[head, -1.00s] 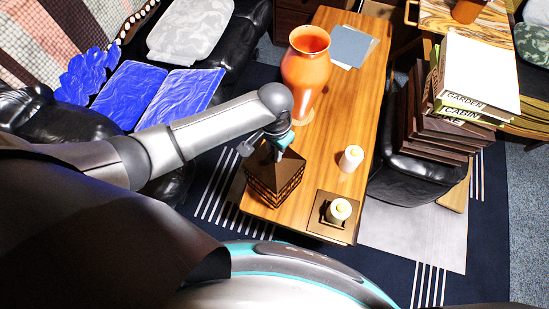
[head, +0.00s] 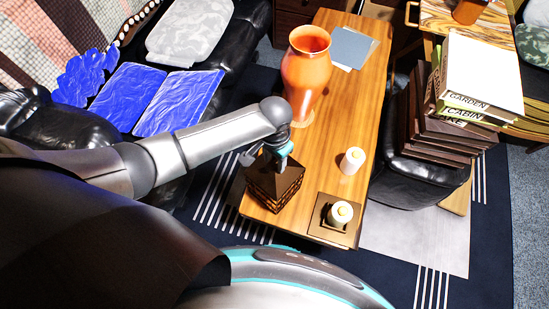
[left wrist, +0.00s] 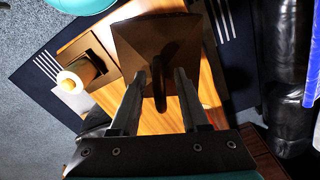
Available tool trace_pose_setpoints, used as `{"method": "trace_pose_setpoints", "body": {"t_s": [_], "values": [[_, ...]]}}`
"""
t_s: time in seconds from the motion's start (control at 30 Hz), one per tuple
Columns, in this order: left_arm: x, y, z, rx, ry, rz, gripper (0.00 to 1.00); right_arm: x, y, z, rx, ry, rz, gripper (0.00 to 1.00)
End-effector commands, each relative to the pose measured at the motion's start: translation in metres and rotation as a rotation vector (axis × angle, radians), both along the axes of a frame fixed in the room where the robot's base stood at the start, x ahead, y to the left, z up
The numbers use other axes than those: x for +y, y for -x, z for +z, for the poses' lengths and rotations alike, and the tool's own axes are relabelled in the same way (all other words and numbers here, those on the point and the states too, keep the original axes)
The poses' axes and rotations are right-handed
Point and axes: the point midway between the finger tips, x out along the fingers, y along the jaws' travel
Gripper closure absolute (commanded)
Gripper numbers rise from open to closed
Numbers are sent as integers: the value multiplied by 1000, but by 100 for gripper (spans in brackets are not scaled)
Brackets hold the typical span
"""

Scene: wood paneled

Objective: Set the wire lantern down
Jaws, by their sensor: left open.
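The wire lantern (head: 275,186), dark brown with a pyramid roof and a woven lit body, stands upright on the near left end of the wooden table (head: 330,139). My left gripper (head: 273,164) is at the lantern's top. In the left wrist view the lantern's roof (left wrist: 150,38) fills the upper middle. Its dark top loop (left wrist: 160,88) lies between the two spread fingers of my left gripper (left wrist: 160,74). The fingers are open; whether either touches the loop I cannot tell. My right gripper is not in view.
A white candle (head: 352,161) stands right of the lantern, and another (head: 340,213) sits on a dark square tray (head: 325,228). An orange vase (head: 306,72) stands farther back. A black chair with stacked books (head: 470,80) is at right. The table middle is clear.

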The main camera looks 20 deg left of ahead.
Motion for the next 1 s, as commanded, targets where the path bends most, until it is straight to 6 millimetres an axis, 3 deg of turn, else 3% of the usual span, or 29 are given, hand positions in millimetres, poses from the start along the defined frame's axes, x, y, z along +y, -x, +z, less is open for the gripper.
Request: {"method": "trace_pose_setpoints", "body": {"t_s": [0.27, 0.7, 1.0], "values": [[1, 0, 6, 0, -1, 0, 55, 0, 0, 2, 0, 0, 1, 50], [0, 0, 94, -1, 2, 0, 55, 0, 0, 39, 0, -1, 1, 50], [0, 0, 123, -1, 0, 1, 55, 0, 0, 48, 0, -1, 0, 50]]}}
